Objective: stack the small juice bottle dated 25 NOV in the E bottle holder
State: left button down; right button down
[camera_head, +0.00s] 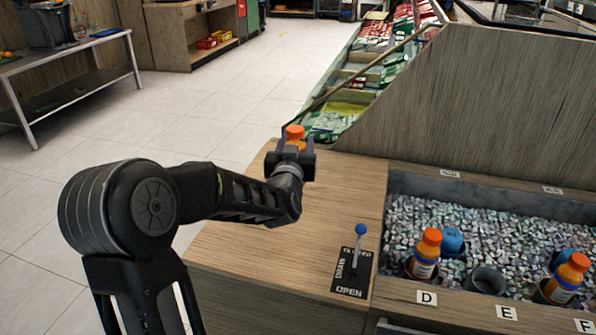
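My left gripper (295,151) reaches over the far end of the wooden counter. A small bottle with an orange cap (295,132) is between its fingers. The gripper hides its lower part, so I cannot tell whether the fingers press on it, whether it rests on the counter, or what its date is. The E holder is an empty grey cup (487,280) behind the E label (506,312). Orange-capped bottles stand in the D holder (427,255) and, slightly tilted, in the F holder (566,278). My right gripper is not in view.
The holders line the front of a sunken bin of grey chips (510,228), with two blue caps (452,240) (570,256) behind the bottles. A blue-knobbed lever (358,245) stands on the counter (240,255). A wooden panel (500,100) rises behind the bin.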

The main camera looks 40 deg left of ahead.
pick_arm(q)
jog(key=shift+f, duration=0.9)
jog(key=shift+f+b, duration=0.4)
jog(key=shift+f, duration=1.45)
jog(key=shift+f, duration=0.1)
jog(key=shift+f, duration=0.15)
jog(key=c, duration=0.6)
grip_release()
